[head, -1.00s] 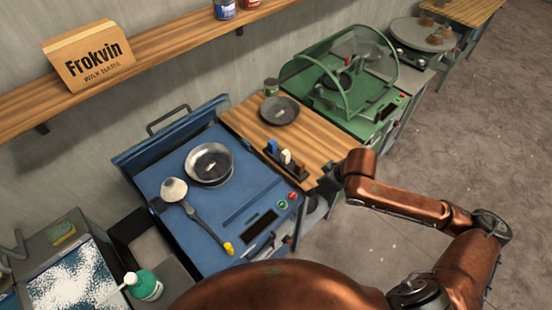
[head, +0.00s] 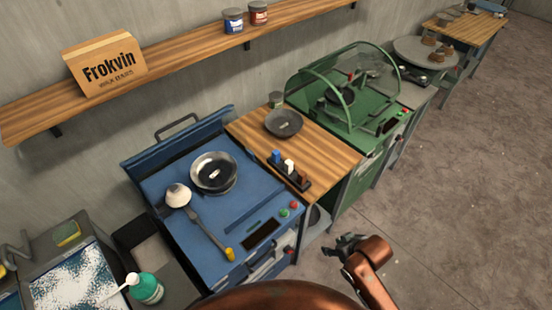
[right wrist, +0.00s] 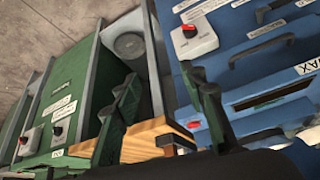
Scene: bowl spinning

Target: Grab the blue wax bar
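The blue wax bar (head: 276,157) stands at the far left end of a dark holder (head: 299,183) on the wooden table (head: 325,150). A white bar (head: 289,166) and a brown bar (head: 304,177) stand beside it in the same holder. My right gripper (head: 346,245) is in front of and below the table's near edge, apart from the holder. In the right wrist view its two fingers (right wrist: 165,105) are spread with nothing held between them. The bars are not visible in that view. My left gripper is not in view.
A blue machine (head: 165,195) with a metal bowl (head: 214,172) and a ladle stands left of the table. A green machine (head: 375,125) with a clear cover stands to its right. A dark plate (head: 284,123) lies behind the holder. The floor at right is clear.

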